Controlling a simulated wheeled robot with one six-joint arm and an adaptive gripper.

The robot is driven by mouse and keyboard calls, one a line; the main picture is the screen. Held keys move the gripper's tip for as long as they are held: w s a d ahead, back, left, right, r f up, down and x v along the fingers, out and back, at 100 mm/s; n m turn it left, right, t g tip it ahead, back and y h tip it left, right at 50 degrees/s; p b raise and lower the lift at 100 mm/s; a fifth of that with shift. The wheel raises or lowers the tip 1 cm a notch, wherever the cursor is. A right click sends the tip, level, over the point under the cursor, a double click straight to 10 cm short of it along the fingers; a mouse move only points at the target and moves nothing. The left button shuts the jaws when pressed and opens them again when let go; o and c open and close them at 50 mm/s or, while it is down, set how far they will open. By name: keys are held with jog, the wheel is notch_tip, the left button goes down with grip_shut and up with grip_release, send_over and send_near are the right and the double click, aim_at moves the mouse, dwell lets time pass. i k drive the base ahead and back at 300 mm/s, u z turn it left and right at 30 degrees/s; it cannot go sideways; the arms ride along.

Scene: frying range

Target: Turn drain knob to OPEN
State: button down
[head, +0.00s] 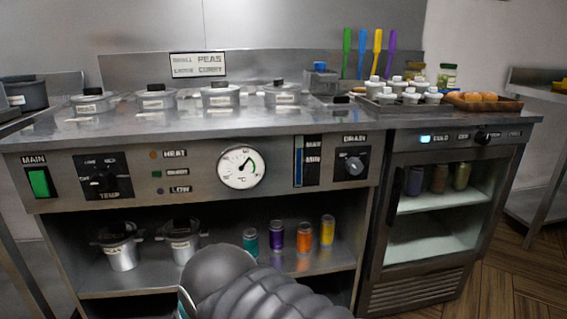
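The drain knob (354,163) is a grey knob on a dark square plate at the right end of the range's front panel. A DRAIN label (354,138) sits just above it. The markings around the knob are too small to read, so I cannot tell which position it points to. Nothing touches or covers the knob. A grey rounded, ribbed part of my arm (262,292) shows at the bottom centre, below and left of the knob. My gripper is not in view.
Left of the knob are a level strip (307,160), a round dial gauge (242,167), a TEMP knob (103,177) and a green MAIN switch (39,182). Lidded pots (220,96) stand on top. A glass-front cabinet (440,220) adjoins on the right. The space before the panel is clear.

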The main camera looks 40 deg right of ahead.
aim_at(353, 165)
jog(key=z, duration=1.85)
